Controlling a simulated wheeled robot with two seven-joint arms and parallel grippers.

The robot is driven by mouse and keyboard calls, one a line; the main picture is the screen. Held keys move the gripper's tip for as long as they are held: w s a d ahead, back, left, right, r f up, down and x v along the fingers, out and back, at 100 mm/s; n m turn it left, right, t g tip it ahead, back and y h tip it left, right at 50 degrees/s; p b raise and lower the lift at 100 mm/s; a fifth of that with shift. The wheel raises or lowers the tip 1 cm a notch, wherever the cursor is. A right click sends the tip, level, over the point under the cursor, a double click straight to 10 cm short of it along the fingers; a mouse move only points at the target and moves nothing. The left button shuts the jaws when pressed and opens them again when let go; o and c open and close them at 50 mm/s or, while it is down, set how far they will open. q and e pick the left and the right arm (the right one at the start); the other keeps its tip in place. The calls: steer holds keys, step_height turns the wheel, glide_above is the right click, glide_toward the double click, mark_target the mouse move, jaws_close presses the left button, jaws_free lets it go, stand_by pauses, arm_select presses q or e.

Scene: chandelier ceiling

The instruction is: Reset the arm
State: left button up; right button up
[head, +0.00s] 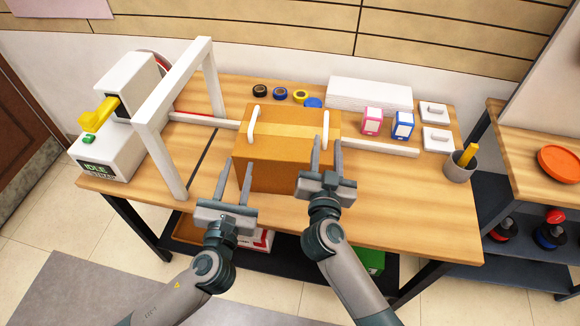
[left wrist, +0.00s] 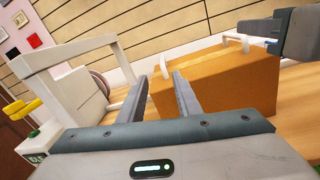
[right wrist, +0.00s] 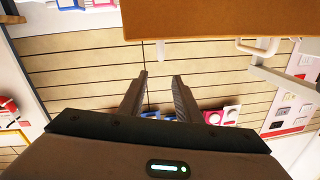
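My left gripper (head: 239,166) is open, with its fingers at the left front of a brown box in the head view; its two fingers stand apart and empty in the left wrist view (left wrist: 159,78). My right gripper (head: 327,145) is open, its fingers overlapping the right side of the box in the head view; they stand apart and empty in the right wrist view (right wrist: 160,78). The closed box (head: 270,165) has a tape strip and two white handles, left (head: 254,122) and right (head: 325,130). Whether a finger touches the box, I cannot tell.
A white frame (head: 160,145) and a machine with an IDLE display (head: 95,168) stand left on the wooden table (head: 410,210). Behind are tape rolls (head: 280,94) and a white stack (head: 368,94). Small cartons (head: 372,121) and a cup (head: 459,167) are right.

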arm_select(q)
steer(key=shift+s+a+p, duration=0.35)
steer(key=shift+s+a, duration=1.35)
steer(key=shift+s, duration=0.05)
arm_select(e)
steer(key=shift+r, duration=0.45)
arm_select(q)
steer(key=shift+r, duration=0.1)
arm_select(e)
steer(key=shift+s, duration=0.1)
